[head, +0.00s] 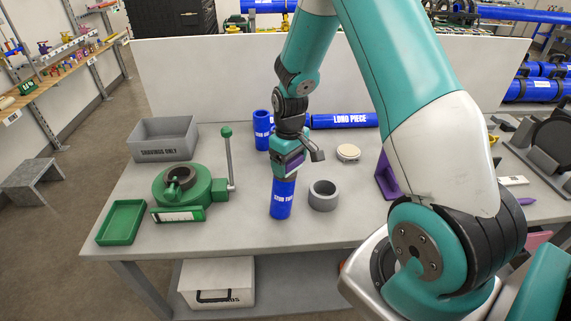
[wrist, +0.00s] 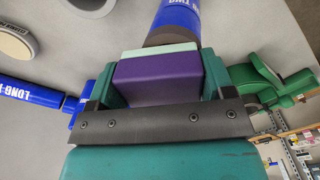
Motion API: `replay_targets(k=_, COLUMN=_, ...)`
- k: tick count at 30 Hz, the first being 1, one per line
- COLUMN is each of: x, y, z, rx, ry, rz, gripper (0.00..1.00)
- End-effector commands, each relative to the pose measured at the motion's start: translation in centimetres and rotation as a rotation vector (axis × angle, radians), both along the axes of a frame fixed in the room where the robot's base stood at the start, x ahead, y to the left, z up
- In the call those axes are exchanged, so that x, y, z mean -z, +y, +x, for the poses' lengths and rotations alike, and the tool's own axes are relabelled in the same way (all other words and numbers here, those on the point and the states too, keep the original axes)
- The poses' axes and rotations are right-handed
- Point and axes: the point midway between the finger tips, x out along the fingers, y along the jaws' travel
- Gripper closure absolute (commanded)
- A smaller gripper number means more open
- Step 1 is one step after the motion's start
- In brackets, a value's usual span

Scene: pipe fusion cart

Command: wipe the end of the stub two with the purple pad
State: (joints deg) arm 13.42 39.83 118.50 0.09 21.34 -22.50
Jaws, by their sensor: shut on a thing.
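My gripper (head: 287,163) is shut on the purple pad (wrist: 160,78), which has a pale mint layer on its far face. The pad also shows as a purple patch between the fingers in the head view (head: 293,161). Stub two (head: 282,200) is a blue pipe piece standing upright on the table, directly below my gripper. In the wrist view stub two (wrist: 180,14) lies just beyond the pad, with its dark end partly hidden by the mint layer. The pad is at or very close to that end; I cannot tell whether they touch.
A grey ring (head: 323,196) stands close right of stub two. Behind are another blue stub (head: 262,131), the long piece (head: 348,121) and a round pale disc (head: 348,152). Left are a green levered tool (head: 190,190), green tray (head: 121,222) and grey shavings bin (head: 164,140).

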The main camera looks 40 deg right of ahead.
Motion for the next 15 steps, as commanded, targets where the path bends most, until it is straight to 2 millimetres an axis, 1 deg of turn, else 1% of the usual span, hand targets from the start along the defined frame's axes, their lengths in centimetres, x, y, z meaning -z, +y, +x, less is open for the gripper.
replay_targets(k=1, x=0.3, y=-0.1, z=-0.2, rx=0.002, ry=0.006, rz=-0.003, gripper=0.44)
replay_targets(k=5, x=0.3, y=0.2, z=-0.2, rx=0.002, ry=0.007, rz=-0.003, gripper=0.44)
replay_targets(k=15, x=0.1, y=2.3, z=-0.5, rx=0.0, ry=0.006, rz=-0.003, gripper=0.44)
